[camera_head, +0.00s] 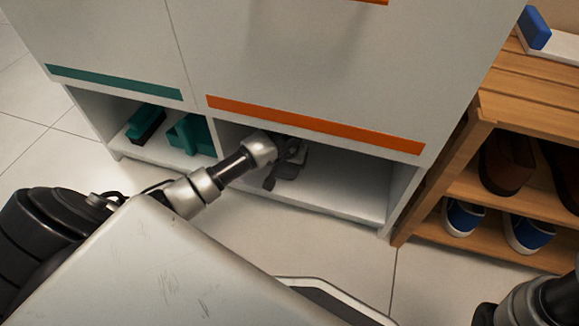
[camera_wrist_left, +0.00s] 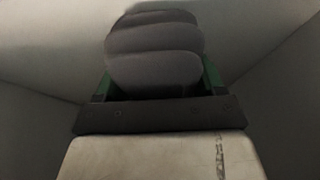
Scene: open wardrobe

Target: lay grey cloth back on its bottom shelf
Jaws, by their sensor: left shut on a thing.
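The grey cloth (camera_wrist_left: 155,45), a soft rolled or folded bundle, fills the space between the green-sided fingers of my left gripper (camera_wrist_left: 160,78) in the left wrist view. The gripper is shut on it. In the head view my left arm reaches into the bottom right compartment, and my left gripper (camera_head: 287,162) is inside it, below the orange strip. The cloth is hard to tell from the dark gripper there. The pale bottom shelf (camera_head: 345,202) shows bare to the right of the gripper. Whether the cloth touches the shelf is not clear. My right gripper is out of view.
The orange strip (camera_head: 310,126) edges the panel above the opening. The left compartment holds teal-and-dark objects (camera_head: 190,136). A wooden rack (camera_head: 470,185) with brown shoes (camera_head: 506,163) and blue shoes (camera_head: 462,217) stands close on the right. The tiled floor in front is clear.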

